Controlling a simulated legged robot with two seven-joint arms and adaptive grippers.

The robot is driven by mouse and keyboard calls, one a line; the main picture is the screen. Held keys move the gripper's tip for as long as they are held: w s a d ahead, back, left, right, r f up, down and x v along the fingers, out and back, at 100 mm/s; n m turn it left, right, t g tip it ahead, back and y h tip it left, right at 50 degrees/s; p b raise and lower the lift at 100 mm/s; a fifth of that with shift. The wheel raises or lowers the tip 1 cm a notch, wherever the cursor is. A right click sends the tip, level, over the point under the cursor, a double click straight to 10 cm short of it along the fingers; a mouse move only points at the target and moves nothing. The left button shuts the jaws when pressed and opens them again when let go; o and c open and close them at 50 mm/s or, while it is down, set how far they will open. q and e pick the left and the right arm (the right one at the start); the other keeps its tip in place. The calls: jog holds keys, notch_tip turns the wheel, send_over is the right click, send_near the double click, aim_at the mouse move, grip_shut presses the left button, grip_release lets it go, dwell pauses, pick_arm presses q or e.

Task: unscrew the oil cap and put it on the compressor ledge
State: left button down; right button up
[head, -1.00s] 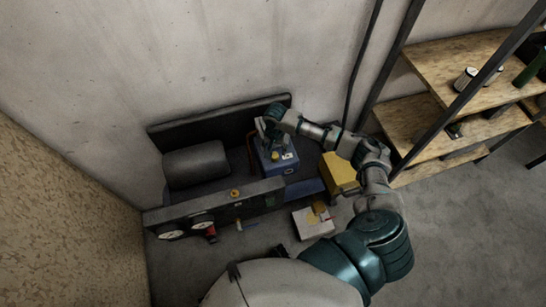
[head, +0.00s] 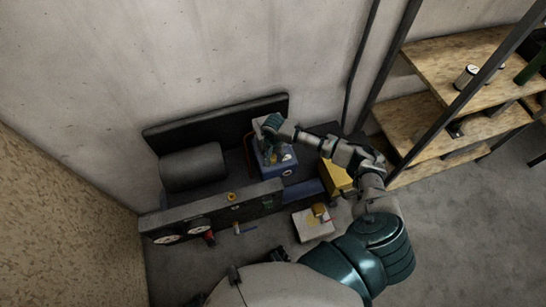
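The compressor has a dark frame with a front ledge (head: 160,219), a dark cylinder tank (head: 192,167) and a blue block (head: 283,178) at its right end. A yellow-orange round piece (head: 231,197) sits on the front ledge. My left gripper is out of view.
Gauges (head: 199,224) and a red fitting (head: 209,238) are on the ledge's front. A white box (head: 310,228) with a yellow item lies on the floor. A yellow box (head: 336,179) stands right of the compressor. Wooden shelves (head: 415,120) stand right; a wall is behind.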

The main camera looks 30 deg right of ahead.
jog(key=c, duration=0.8)
jog(key=o, duration=0.6)
jog(key=shift+a, duration=0.2)
jog(key=shift+a+r, duration=0.1)
jog(key=shift+a, duration=0.15)
grip_shut()
jog(key=n+p, duration=0.1)
jog(key=n, duration=0.1)
jog(key=n+p, duration=0.1)
jog(key=n, duration=0.1)
jog(key=shift+d+r+n, duration=0.15)
jog(key=shift+n, duration=0.15)
jog(key=shift+n+p, duration=0.5)
jog(key=shift+n, duration=0.3)
jog(key=n+p, duration=0.1)
jog(key=n, duration=0.5)
jog(key=shift+n, duration=0.4)
jog(key=n+p, duration=0.1)
jog(key=n, duration=0.2)
jog(key=shift+n, duration=0.3)
jog(key=n, duration=0.3)
jog(key=shift+f, duration=0.2)
jog(key=o, duration=0.7)
grip_release()
